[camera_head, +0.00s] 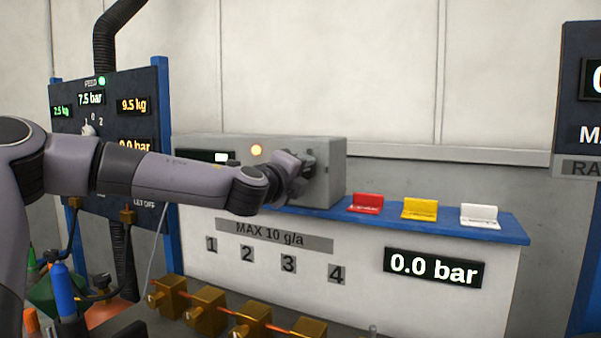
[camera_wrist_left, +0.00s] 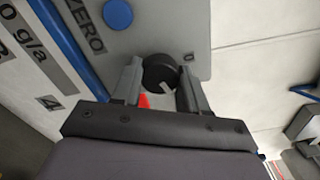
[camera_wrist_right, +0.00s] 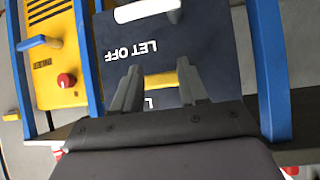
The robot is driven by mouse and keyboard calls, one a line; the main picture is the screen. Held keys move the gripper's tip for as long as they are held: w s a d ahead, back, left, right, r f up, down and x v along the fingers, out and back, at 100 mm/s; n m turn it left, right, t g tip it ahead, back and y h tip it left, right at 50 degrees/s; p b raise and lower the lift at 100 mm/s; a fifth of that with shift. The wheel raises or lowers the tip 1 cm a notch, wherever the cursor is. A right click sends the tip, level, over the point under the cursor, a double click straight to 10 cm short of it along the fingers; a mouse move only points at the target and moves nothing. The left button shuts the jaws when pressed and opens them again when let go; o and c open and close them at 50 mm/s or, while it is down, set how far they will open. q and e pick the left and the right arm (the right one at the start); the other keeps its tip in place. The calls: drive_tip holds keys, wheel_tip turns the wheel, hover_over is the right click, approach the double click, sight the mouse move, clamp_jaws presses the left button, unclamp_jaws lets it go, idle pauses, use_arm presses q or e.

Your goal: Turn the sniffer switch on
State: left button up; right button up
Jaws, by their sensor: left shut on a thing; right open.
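The sniffer is a grey box (camera_head: 328,170) on the blue-topped counter. The head view hides the knob. My right gripper (camera_wrist_right: 158,82) is open, facing a dark "LET OFF" panel (camera_wrist_right: 205,50).
A blue button (camera_wrist_left: 118,14) is near the knob, by the word ZERO. Several brass valve blocks (camera_head: 205,308) are below. A pressure panel (camera_head: 75,98) stands at left.

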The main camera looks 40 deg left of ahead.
use_arm(q)
drive_tip(key=shift+m, duration=2.2)
drive_tip(key=o, duration=1.1)
drive_tip(key=shift+c, duration=0.2)
drive_tip(key=v, duration=0.7)
drive_tip(key=shift+b, duration=0.45)
